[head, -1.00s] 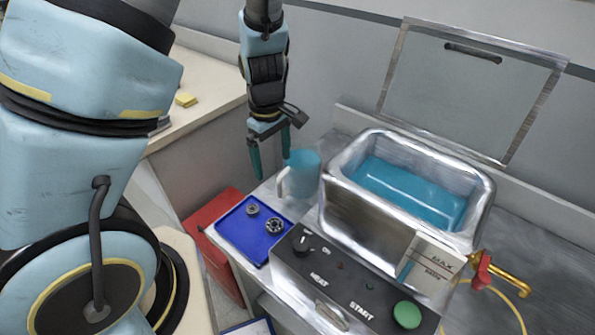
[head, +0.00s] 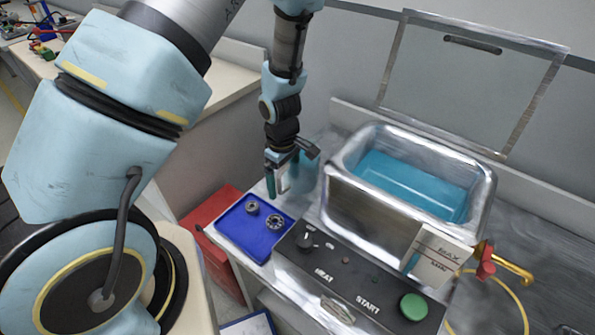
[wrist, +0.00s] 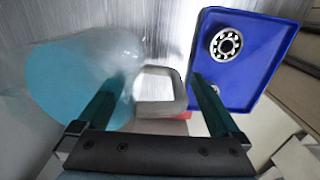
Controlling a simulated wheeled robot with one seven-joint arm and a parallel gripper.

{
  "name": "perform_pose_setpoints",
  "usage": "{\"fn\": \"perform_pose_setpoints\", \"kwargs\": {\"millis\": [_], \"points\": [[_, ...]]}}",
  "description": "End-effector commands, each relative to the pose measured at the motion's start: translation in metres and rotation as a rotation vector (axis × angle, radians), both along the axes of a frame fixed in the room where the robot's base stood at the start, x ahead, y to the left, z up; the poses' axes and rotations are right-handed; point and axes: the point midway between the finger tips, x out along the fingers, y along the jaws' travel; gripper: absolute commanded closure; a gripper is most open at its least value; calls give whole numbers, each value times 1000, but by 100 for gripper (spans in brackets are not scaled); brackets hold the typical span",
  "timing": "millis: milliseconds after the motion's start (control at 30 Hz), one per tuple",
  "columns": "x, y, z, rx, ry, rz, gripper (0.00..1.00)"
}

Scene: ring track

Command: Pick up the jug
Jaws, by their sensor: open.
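The jug (head: 304,172) is clear, with blue liquid and a pale loop handle (head: 283,178). It stands upright on the bench, left of the metal bath. In the wrist view the jug body (wrist: 70,80) is at the left, and its handle (wrist: 161,72) lies between the two fingers. My gripper (head: 278,183) is at the handle, and it also shows in the wrist view (wrist: 152,84). Its green fingers are open, one on the jug-body side and one on the tray side. Whether either finger touches the jug I cannot tell.
A blue tray (head: 260,242) with two metal bearings lies just in front of the jug. The metal bath (head: 345,205), with blue liquid and a raised lid (head: 470,90), stands close on the right. A red box (head: 208,215) is at lower left.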

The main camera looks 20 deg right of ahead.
Motion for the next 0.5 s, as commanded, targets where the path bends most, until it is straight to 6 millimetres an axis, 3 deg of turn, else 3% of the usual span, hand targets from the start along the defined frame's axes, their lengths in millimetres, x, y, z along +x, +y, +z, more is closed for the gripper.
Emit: {"fn": "perform_pose_setpoints", "kwargs": {"millis": [133, 400, 500], "points": [[0, 0, -16, 0, 1, 1, 0], [0, 0, -19, -1, 0, 0, 0], [0, 0, -19, -1, 0, 0, 11]]}}
